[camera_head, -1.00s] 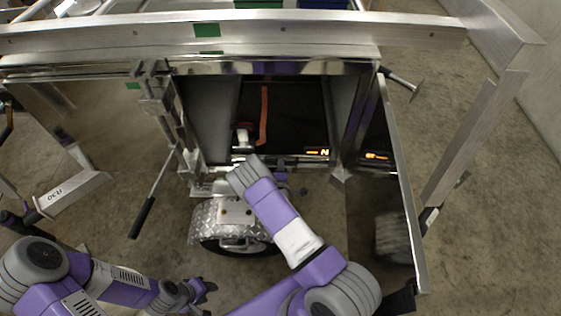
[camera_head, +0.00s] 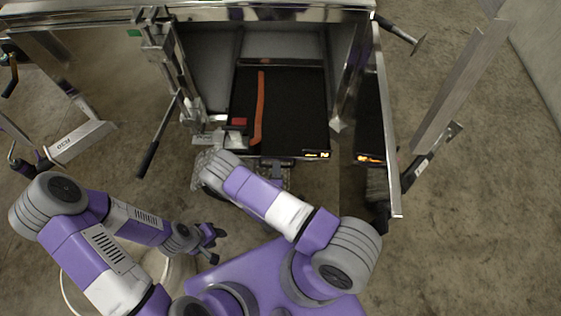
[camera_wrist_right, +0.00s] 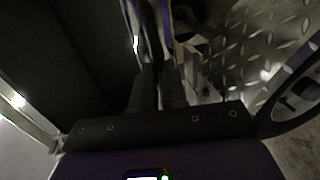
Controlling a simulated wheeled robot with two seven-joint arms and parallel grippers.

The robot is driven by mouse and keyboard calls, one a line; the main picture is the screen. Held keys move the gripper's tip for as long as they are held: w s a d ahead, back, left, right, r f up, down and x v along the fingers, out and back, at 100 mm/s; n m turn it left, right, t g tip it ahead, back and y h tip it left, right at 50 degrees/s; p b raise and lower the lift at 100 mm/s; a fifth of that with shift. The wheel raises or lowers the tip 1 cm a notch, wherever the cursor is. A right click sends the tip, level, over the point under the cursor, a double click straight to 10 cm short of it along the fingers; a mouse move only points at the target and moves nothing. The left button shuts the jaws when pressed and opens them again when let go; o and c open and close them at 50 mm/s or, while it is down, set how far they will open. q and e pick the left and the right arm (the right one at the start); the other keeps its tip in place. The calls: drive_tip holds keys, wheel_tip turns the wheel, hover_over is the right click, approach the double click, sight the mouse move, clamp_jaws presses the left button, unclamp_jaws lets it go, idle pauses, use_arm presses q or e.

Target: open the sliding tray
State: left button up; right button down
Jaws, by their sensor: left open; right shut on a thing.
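The sliding tray (camera_head: 295,105) is a flat black tray with an orange strap (camera_head: 260,105) across it. It sticks out of the open aluminium trailer compartment toward me, with its front edge past the opening. My right arm reaches to the tray's front left corner, where its wrist hides the gripper in the head view. In the right wrist view my right gripper (camera_wrist_right: 159,80) is shut on a narrow part at the tray's front; the exact grip is dark. My left gripper (camera_head: 212,240) is open and empty, low over the floor, apart from the tray.
The compartment door (camera_head: 390,130) stands open to the right of the tray. A jack post with a black-gripped lever (camera_head: 148,158) stands left of the opening. A diamond-plate wheel guard (camera_wrist_right: 240,50) lies beneath the tray's front left.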

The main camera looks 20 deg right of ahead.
drive_tip(key=shift+s+a, duration=0.25)
drive_tip(key=shift+s, duration=0.25)
drive_tip(key=c, duration=1.4)
unclamp_jaws()
drive_tip(key=shift+c, duration=0.2)
